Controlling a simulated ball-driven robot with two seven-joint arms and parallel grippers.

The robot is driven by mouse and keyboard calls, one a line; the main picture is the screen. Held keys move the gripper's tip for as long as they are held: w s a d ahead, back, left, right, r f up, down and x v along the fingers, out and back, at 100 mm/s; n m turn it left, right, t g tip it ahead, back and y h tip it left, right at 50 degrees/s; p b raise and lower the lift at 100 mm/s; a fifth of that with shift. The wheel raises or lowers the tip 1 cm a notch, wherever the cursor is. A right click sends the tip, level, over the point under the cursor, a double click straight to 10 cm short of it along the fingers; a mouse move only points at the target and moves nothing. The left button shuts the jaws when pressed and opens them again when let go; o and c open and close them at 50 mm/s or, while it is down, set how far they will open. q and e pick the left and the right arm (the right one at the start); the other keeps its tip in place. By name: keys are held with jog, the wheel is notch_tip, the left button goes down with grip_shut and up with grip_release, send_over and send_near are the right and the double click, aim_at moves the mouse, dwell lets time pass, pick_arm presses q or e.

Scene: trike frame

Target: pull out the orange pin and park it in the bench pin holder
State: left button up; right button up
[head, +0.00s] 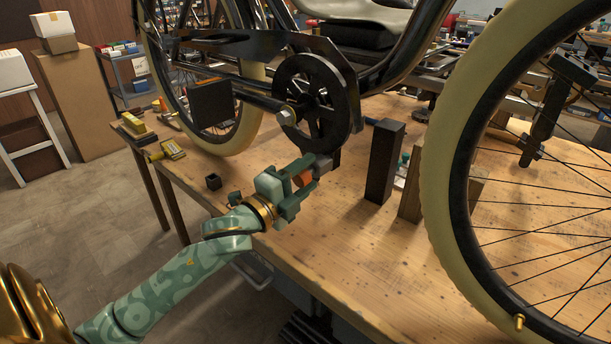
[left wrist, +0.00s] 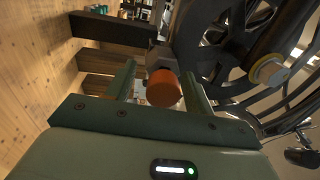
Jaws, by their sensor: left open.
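The orange pin (head: 303,178) sits at a grey block below the dark chainwheel of the trike frame. Its round orange end faces the camera in the left wrist view (left wrist: 163,88). My left gripper (head: 306,183) is open, with its green fingers on either side of the orange end. In the left wrist view the fingers (left wrist: 160,85) show a gap beside the pin, at least on the left. My right gripper is not in view.
The trike's cream-tyred wheel (head: 447,190) stands at the right. A tall dark post (head: 384,162) and a wooden block (head: 410,192) stand right of my gripper. Yellow items (head: 172,149) lie at the bench's far left. The front of the wooden bench (head: 345,250) is clear.

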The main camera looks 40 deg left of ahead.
pick_arm(q)
jog(key=shift+w+d+r, duration=0.1)
jog(key=shift+w+r, duration=0.05)
jog(key=shift+w, duration=0.45)
jog(key=shift+w+r, duration=0.1)
jog(key=shift+w, duration=0.45)
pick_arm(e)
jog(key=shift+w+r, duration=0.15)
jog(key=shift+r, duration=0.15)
pick_arm(q)
jog(key=shift+p, duration=0.7)
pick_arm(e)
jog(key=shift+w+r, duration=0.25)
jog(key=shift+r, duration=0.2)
pick_arm(q)
jog(key=shift+r, duration=0.1)
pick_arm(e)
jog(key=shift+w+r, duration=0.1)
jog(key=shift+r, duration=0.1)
pick_arm(q)
jog(key=c, duration=0.9)
jog(key=o, duration=1.3)
jog(key=shift+o, duration=0.2)
